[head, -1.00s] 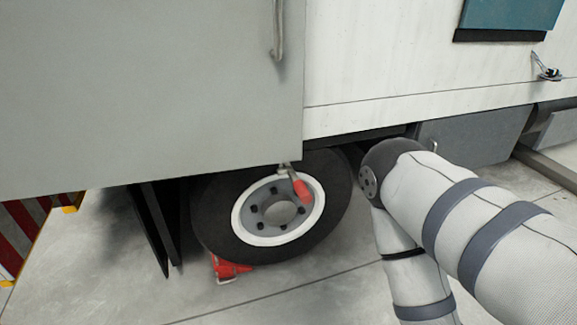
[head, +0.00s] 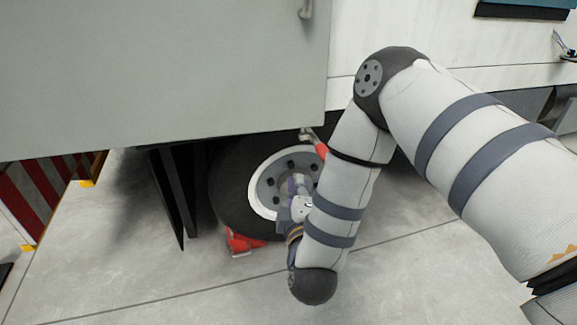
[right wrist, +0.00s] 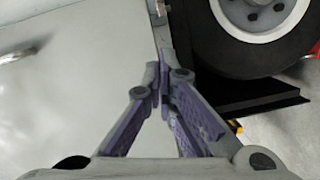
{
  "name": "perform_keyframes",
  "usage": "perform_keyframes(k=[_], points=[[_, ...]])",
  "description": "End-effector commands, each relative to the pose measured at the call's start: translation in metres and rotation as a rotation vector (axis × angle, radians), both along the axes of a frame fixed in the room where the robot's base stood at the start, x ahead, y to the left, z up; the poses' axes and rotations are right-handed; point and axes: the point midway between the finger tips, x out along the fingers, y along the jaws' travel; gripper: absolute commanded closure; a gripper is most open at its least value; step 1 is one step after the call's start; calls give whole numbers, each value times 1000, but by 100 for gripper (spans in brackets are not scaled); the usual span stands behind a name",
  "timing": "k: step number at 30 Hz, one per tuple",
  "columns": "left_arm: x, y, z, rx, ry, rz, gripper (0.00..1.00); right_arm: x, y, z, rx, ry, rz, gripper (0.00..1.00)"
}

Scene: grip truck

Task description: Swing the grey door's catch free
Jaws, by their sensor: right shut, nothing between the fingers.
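The grey door (head: 160,70) fills the upper left of the head view. Its catch (head: 318,146), with a red grip, hangs at the door's lower right corner, partly hidden by my right forearm. My right gripper (head: 298,184) is shut and empty, in front of the wheel hub and below the catch, apart from it. In the right wrist view the closed fingers (right wrist: 158,82) appear over the edge of a pale panel beside the wheel. I cannot make out the red grip there. My left gripper is not in view.
The truck wheel (head: 235,185) is right behind my right gripper. A red wheel chock (head: 242,241) sits against the tyre on the floor. Black flaps (head: 172,195) hang left of the wheel. A bar handle (head: 306,9) is on the door. Floor in front is clear.

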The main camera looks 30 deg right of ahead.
Motion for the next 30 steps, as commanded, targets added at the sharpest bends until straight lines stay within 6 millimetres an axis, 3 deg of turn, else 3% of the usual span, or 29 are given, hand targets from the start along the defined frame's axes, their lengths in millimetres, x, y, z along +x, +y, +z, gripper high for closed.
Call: perform_keyframes(k=[12, 26, 30], points=[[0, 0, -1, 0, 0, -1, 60, 6, -5, 5, -21, -9, -10, 100], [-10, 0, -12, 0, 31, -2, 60, 89, -49, -2, -20, -7, -10, 100], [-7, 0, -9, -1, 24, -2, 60, 85, -71, -4, -19, -6, -11, 100]])
